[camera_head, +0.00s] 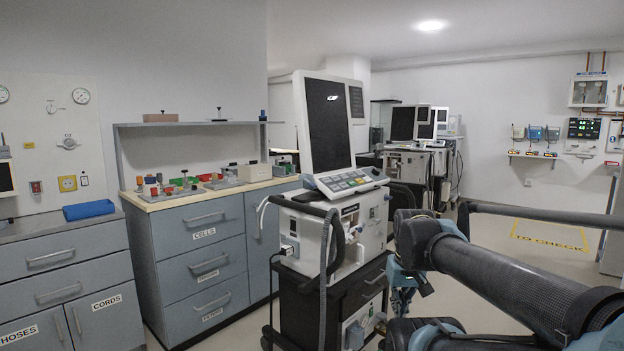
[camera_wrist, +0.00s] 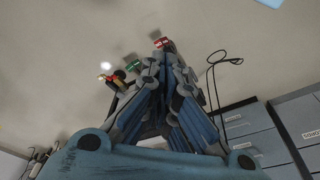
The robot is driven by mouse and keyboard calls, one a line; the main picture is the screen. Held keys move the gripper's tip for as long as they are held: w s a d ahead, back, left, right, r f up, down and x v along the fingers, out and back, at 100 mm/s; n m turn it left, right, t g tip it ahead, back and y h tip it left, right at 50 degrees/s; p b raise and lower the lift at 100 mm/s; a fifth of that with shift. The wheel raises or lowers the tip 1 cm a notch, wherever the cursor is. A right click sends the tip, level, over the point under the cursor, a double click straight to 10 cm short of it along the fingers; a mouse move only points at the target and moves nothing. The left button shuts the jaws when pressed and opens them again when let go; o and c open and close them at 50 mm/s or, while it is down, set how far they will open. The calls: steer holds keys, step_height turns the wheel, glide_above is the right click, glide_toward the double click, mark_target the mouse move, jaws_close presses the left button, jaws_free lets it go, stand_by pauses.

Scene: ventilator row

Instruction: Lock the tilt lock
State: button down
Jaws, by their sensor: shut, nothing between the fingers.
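The ventilator stands on a dark cart in the middle of the head view. Its tall dark screen (camera_head: 328,125) rises above a tilted control panel (camera_head: 346,179) and a white body (camera_head: 347,240). I cannot pick out the tilt lock for certain in either view. My gripper (camera_wrist: 162,60) shows in the wrist view with its blue and grey fingers drawn together and nothing held between them. Small fittings, one red and green (camera_wrist: 163,42) and one brass and red (camera_wrist: 107,77), show around the fingers. I cannot tell how far they are from the fingertips.
A grey cabinet (camera_head: 205,255) with labelled drawers and small coloured parts on top stands left of the ventilator. More ventilators (camera_head: 415,150) stand behind. Open floor with yellow markings (camera_head: 549,238) lies to the right.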

steer(key=w+a+r+n+y, duration=0.15)
steer(key=w+a+r, duration=0.25)
steer(key=w+r, duration=0.7)
steer(key=w+a+r+n, duration=0.35)
steer(key=w+r, duration=0.45)
steer(key=r, duration=0.4)
steer(key=n+y, duration=0.2)
steer(key=n, duration=0.2)
glide_toward(312, 183)
steer(key=shift+t, duration=0.3)
steer(key=x, duration=0.7)
steer(key=shift+s+a, duration=0.1)
steer(key=shift+a, duration=0.2)
steer(key=shift+d+f+t+y, duration=0.1)
steer(key=shift+f+t+y, duration=0.2)
steer(key=shift+t+y, duration=0.1)
steer(key=shift+f, duration=0.35)
steer(key=shift+r, duration=0.1)
